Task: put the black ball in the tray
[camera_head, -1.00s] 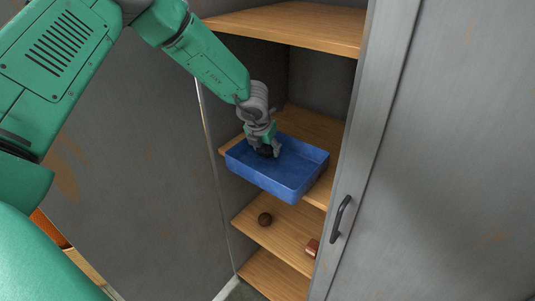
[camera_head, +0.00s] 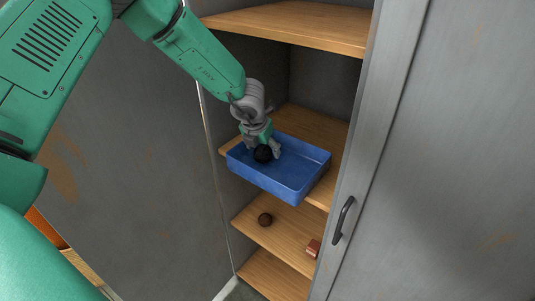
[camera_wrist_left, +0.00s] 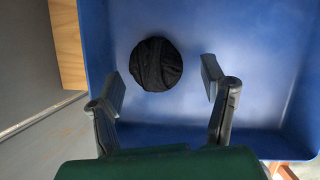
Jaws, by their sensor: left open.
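The black ball (camera_head: 263,154) is in the blue tray (camera_head: 300,185), towards its left end. In the left wrist view the black ball (camera_wrist_left: 156,64) lies on the floor of the tray (camera_wrist_left: 255,50), just beyond my fingertips and in line with the gap between them. My left gripper (camera_head: 262,147) is over the left part of the tray with its fingers spread. In the left wrist view the left gripper (camera_wrist_left: 162,85) is open, and neither finger appears to touch the ball. My right gripper is not in view.
The tray rests on a wooden shelf (camera_head: 318,130) of a grey cabinet. A brown ball (camera_head: 265,219) and a reddish block (camera_head: 313,248) are on the shelf below. A grey door (camera_head: 440,150) with a black handle (camera_head: 342,220) stands at the right.

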